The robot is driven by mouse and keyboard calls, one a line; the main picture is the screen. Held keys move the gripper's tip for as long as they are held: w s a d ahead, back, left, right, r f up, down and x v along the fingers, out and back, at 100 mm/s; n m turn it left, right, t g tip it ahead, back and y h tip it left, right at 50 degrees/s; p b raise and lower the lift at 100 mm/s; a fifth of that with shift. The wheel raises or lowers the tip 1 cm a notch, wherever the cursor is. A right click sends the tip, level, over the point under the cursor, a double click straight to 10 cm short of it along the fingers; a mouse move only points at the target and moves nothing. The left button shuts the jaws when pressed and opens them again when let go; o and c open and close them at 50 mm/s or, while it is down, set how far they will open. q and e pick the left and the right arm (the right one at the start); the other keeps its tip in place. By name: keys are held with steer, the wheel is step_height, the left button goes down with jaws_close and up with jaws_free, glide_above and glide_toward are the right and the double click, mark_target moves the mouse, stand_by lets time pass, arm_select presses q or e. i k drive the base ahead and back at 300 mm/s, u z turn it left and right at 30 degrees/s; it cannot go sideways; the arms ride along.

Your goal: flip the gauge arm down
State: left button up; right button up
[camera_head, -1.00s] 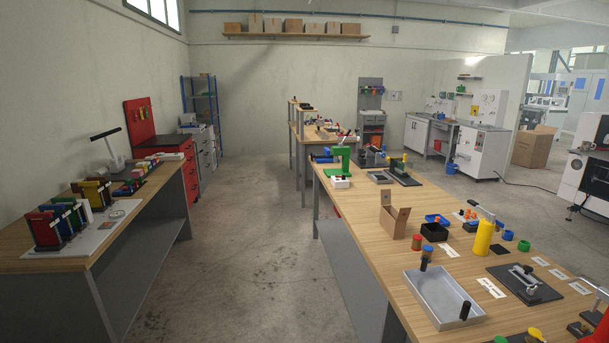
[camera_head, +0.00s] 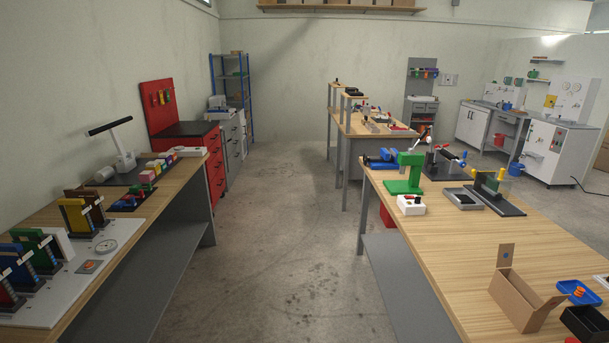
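Neither of my grippers is in view. I cannot tell for certain which part is the gauge arm. All are too small and far away to make out details.
A long wooden bench (camera_head: 450,240) runs along the right, with an open cardboard box (camera_head: 523,298) near its front. The concrete floor (camera_head: 290,230) between the benches is clear.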

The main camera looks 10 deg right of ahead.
mark_target(429, 140)
steer(key=i, duration=2.8)
steer(key=z, duration=1.7)
